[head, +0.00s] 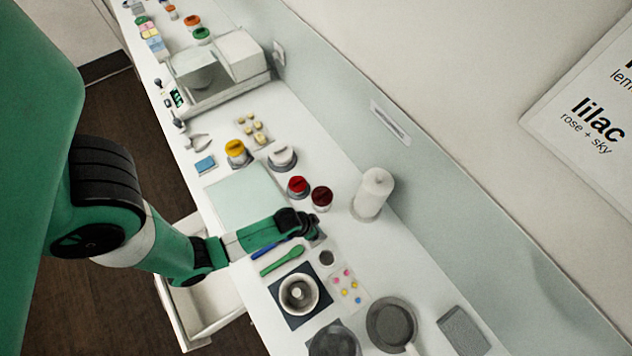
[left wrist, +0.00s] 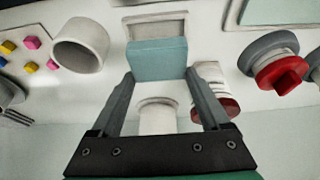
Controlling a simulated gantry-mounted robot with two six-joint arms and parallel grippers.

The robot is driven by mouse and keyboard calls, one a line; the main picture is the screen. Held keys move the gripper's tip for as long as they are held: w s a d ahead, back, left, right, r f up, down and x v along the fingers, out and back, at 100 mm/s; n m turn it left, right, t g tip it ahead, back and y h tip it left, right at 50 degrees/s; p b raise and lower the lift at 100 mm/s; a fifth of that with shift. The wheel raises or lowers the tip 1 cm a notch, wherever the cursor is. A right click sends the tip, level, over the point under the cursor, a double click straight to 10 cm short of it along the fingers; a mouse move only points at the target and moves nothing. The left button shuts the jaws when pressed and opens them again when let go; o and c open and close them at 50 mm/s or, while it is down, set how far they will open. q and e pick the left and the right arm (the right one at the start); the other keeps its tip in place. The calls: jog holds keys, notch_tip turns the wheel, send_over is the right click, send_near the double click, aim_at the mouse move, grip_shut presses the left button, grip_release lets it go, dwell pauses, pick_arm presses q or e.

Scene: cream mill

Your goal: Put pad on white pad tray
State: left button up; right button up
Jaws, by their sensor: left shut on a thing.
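My left gripper (head: 312,226) reaches over the counter and hides most of what lies under it in the head view. In the left wrist view my left gripper (left wrist: 160,72) is shut on a teal pad (left wrist: 157,60), held between its fingertips. A small white tray (left wrist: 157,17) with a raised rim lies just beyond the pad, which covers its near part. I cannot tell whether the pad touches the tray. My right gripper is not in view.
Red-lidded jars (head: 298,186) and a white roll (head: 373,193) stand close to the gripper. A small cup (head: 327,258), a green spatula (head: 282,260) and a tray of coloured cubes (head: 347,288) lie nearby. An open drawer (head: 205,305) juts out below the counter.

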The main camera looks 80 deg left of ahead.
pick_arm(q)
jog(key=shift+f, duration=1.6)
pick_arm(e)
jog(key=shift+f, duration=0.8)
pick_arm(q)
jog(key=shift+f+b, duration=0.2)
jog(key=shift+b, duration=0.2)
jog(key=o, duration=1.3)
jog(key=shift+d+f, duration=0.1)
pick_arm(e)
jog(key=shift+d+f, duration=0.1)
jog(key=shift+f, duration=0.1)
pick_arm(q)
jog(key=shift+s, duration=0.1)
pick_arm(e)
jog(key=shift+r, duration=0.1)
